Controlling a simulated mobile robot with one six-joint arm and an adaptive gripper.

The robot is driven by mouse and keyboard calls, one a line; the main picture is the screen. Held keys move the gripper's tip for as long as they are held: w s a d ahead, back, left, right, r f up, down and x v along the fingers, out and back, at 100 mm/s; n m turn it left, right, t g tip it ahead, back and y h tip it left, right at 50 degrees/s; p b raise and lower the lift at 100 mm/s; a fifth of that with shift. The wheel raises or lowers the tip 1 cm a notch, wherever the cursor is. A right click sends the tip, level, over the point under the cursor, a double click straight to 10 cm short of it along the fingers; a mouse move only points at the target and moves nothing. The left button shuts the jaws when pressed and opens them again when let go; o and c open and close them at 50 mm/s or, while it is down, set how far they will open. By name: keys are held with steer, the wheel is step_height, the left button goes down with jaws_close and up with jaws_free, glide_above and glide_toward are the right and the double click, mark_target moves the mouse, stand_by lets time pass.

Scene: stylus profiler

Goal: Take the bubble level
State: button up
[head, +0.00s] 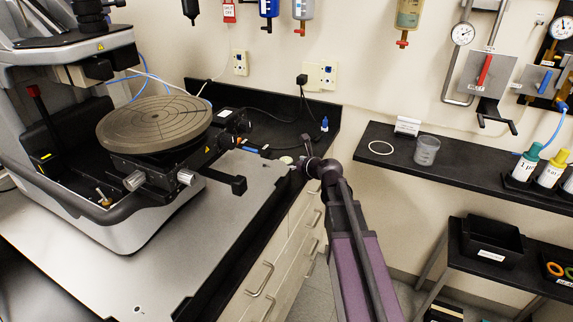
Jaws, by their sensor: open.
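My gripper (296,165) is at the end of my purple arm, over the right edge of the grey instrument plate (225,215). It is small and partly hidden by my wrist, and I see nothing held in it.
The profiler with its round grooved stage (155,124) stands at left, with a black bracket (238,185) sticking out toward my gripper. A small blue item (325,124) and cables lie on the back bench. A black shelf (465,170) holds a clear beaker (426,151) and bottles.

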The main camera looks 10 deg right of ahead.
mark_target(287, 161)
steer(key=shift+b+x, duration=0.55)
steer(key=shift+x, duration=1.3)
steer(key=shift+d, duration=0.1)
steer(key=c, duration=1.1)
